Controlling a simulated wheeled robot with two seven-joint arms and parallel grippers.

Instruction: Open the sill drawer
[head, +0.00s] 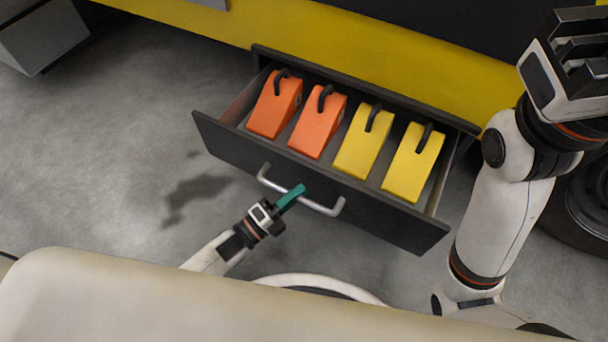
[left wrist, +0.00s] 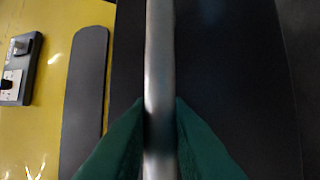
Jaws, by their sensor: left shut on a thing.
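The sill drawer (head: 310,185) is a dark drawer pulled out from the yellow body, standing open in the head view. Its silver bar handle (head: 322,208) runs along the front face. My left gripper (head: 293,194) has green fingers and is shut on the handle near its middle. In the left wrist view the green fingers (left wrist: 160,130) press on both sides of the silver handle bar (left wrist: 159,60). My right gripper (head: 575,55) is raised at the upper right, away from the drawer; its finger gap is not clear.
Inside the drawer stand two orange wedge blocks (head: 275,106) and two yellow ones (head: 364,142) with black handles. A wheel (head: 590,195) is at the right edge. A grey box (head: 42,38) is at the upper left.

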